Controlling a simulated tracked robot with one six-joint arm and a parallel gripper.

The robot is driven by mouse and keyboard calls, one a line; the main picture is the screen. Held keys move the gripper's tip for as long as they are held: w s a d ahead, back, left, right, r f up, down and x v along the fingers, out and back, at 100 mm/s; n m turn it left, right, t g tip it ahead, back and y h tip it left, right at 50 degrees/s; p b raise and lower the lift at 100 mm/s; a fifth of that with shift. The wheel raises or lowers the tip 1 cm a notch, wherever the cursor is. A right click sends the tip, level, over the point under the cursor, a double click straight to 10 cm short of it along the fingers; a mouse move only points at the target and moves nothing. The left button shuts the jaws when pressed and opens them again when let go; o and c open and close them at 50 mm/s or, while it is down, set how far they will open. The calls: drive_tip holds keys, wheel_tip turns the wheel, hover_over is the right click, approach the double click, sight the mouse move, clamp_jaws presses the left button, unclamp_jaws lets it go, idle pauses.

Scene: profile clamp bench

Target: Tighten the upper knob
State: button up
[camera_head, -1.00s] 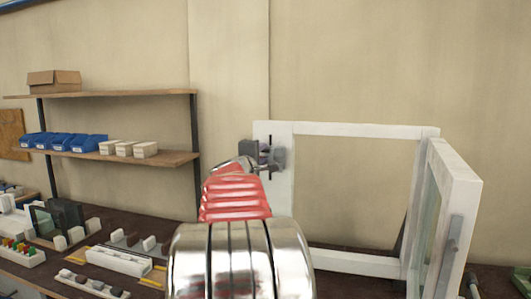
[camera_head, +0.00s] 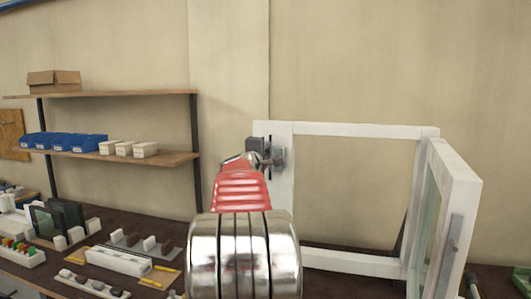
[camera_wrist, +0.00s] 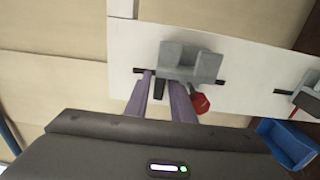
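In the wrist view a grey clamp (camera_wrist: 205,66) sits on a white profile (camera_wrist: 245,72), over a dark slot. A red knob (camera_wrist: 199,102) shows beside and below it. My gripper (camera_wrist: 162,78) has two purple fingers, apart, with their tips at the clamp's lower left edge. A dark piece (camera_wrist: 159,90) lies between the fingers with gaps on both sides. The red knob is outside the right finger. In the head view the grey clamp (camera_head: 279,156) is on the white frame's upper left, and my arm hides most of the gripper and the knob.
A second clamp with a dark part (camera_wrist: 305,102) and a red piece is at the wrist view's right edge, near a blue bin (camera_wrist: 288,142). A glazed window sash (camera_head: 455,205) stands on the right. Shelves (camera_head: 120,155) with blue bins are on the left.

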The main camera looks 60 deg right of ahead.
clamp_jaws()
drive_tip(key=shift+f, duration=0.35)
drive_tip(key=shift+o, duration=1.1)
unclamp_jaws()
drive_tip(key=shift+a, duration=0.1)
drive_tip(key=s+a, duration=0.2)
drive_tip(key=a, duration=1.1)
drive_tip(key=shift+a, duration=0.25)
